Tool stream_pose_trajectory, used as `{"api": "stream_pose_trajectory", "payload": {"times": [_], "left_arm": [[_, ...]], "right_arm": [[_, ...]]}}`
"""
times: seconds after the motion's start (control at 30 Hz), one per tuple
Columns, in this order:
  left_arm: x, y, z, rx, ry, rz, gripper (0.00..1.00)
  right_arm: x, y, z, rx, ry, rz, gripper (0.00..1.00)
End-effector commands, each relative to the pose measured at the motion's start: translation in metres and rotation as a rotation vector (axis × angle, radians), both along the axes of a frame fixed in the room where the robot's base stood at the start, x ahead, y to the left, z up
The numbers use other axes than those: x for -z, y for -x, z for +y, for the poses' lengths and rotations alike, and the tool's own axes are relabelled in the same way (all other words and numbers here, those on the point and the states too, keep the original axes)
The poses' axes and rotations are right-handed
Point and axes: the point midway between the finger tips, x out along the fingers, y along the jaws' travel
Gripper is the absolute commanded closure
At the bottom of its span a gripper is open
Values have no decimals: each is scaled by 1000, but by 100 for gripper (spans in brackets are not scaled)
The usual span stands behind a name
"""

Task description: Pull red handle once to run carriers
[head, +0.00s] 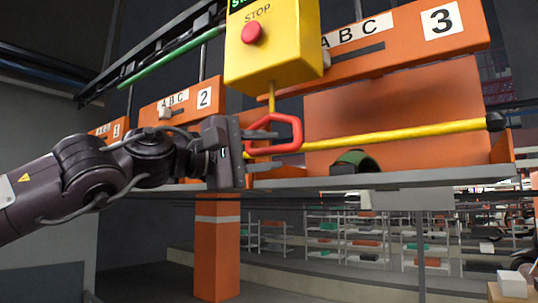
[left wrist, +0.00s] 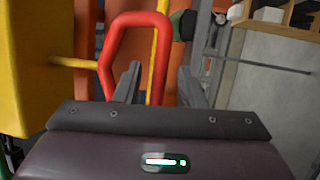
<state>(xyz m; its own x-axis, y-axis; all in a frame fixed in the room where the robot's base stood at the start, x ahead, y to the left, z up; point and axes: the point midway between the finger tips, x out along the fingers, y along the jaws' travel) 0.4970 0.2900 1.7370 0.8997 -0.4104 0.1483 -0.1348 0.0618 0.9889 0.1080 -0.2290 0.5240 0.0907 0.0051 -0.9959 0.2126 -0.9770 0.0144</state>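The red handle (head: 298,134) is a hexagonal loop hanging on a yellow cord below the yellow control box (head: 285,60), which has a red STOP button (head: 252,32). My left gripper (head: 262,149) reaches in from the left at the handle's height. In the left wrist view, the handle (left wrist: 103,66) stands in front of the gripper (left wrist: 160,83). One side bar of the loop lies between the two fingers, with visible gaps on either side. The fingers look apart, not closed on the bar. My right gripper is in neither view.
Orange carriers numbered 1, 2 (head: 205,98) and 3 (head: 441,20) line up behind the handle. A yellow bar (head: 400,135) crosses the front of carrier 3, above a grey ledge (head: 400,180). A dark green curved object (head: 355,160) sits on that ledge. Shelves stand farther back.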

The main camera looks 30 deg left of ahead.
Motion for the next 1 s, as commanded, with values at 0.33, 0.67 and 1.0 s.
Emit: {"api": "stream_pose_trajectory", "payload": {"times": [0.33, 0.67, 1.0], "left_arm": [[10, 40, 18, 0, 0, -4, 64], [14, 71, 32, 0, 1, -3, 64], [12, 73, 34, 0, 0, 0, 64]], "right_arm": [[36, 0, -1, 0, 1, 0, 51], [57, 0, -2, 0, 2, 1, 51], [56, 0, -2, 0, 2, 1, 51]]}}
